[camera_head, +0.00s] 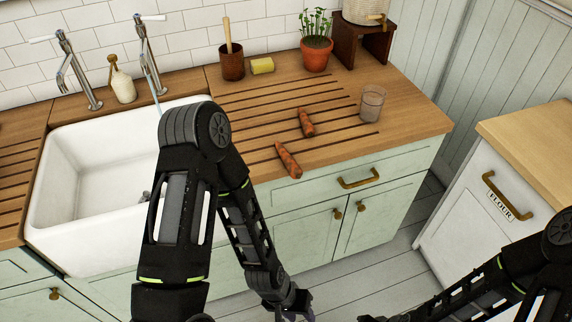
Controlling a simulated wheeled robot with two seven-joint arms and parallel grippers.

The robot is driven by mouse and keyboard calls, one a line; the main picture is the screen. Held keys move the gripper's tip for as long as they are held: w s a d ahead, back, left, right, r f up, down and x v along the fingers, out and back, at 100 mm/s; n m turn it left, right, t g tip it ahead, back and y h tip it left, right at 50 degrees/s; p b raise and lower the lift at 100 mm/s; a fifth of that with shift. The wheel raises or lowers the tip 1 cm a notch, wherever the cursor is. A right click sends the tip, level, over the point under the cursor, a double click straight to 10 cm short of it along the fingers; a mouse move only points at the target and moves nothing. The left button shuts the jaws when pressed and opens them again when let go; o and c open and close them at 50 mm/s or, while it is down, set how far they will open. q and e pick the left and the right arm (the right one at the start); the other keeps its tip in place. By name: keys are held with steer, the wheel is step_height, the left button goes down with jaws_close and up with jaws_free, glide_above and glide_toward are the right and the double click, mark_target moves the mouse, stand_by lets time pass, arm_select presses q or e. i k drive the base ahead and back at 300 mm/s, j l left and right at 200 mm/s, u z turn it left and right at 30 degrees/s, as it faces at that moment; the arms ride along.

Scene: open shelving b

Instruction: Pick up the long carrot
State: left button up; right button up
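Two orange-brown carrots lie on the grooved wooden counter to the right of the sink. The longer carrot (288,160) is near the counter's front edge, lying at a slant. The shorter carrot (306,122) lies behind it and slightly right. My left gripper (292,312) hangs low in front of the cabinets, below and well apart from the carrots. Its fingertips are cut off by the bottom edge, so its opening is unclear. My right arm comes in at the lower right. Only a small dark tip of my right gripper (372,319) shows at the bottom edge.
A glass (372,103) stands right of the carrots. A potted plant (316,52), a yellow sponge (262,66) and a brown utensil cup (231,64) stand at the back. The white sink (85,205) lies left. A flour cabinet (480,215) stands right.

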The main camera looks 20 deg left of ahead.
mark_target(294, 170)
steer(key=u, duration=0.55)
steer(key=i+l+u, duration=0.1)
steer(key=l+u, duration=0.6)
steer(key=u, duration=0.15)
steer(key=l+u, duration=0.5)
steer(key=l, duration=0.45)
steer(key=k+l, duration=0.15)
steer(key=l, duration=0.4)
steer(key=l+u, duration=0.15)
steer(key=l, duration=0.4)
steer(key=k, duration=0.05)
